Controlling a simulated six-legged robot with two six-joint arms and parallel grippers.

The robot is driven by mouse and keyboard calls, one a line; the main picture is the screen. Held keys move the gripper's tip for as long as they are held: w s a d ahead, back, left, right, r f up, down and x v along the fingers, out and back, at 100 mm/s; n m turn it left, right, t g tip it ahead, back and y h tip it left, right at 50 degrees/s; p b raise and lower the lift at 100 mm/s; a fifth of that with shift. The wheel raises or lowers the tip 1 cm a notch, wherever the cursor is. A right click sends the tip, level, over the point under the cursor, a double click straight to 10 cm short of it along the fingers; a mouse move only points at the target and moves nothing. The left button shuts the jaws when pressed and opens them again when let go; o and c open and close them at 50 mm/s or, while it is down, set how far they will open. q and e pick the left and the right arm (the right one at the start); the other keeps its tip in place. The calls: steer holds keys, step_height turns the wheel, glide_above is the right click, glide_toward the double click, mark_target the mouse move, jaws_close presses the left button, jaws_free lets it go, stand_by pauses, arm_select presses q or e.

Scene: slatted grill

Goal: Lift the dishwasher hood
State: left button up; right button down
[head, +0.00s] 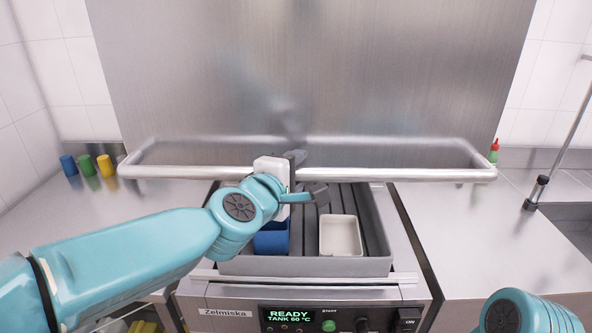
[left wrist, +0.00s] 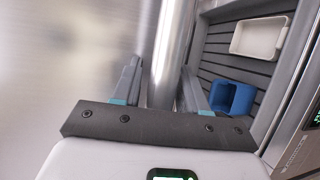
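The dishwasher hood (head: 200,80) is a large brushed-steel panel that fills the upper middle of the head view. Its long bar handle (head: 420,175) runs across its lower front, and the grey rack below is exposed. My left gripper (head: 300,172) is at the middle of the bar. In the left wrist view, the bar handle (left wrist: 174,35) passes between the two fingers of my left gripper (left wrist: 162,85), with what look like small gaps at the sides. My right arm shows only at the lower right; its gripper is out of view.
The grey rack (head: 300,266) holds a blue container (head: 271,240) and a white tray (head: 340,236). Blue, green and yellow cups (head: 87,166) stand on the left counter. A red-topped green bottle (head: 494,151) and a faucet (head: 537,192) are at right. The control panel (head: 340,319) reads READY.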

arm_select(q)
steer(key=shift+s, duration=0.1)
steer(key=shift+s+a, duration=0.15)
steer(key=shift+s, duration=0.15)
steer(key=p+v, duration=0.2)
steer(key=v, duration=1.3)
steer(key=shift+s+a+r, duration=0.15)
steer(key=shift+s+r, duration=0.05)
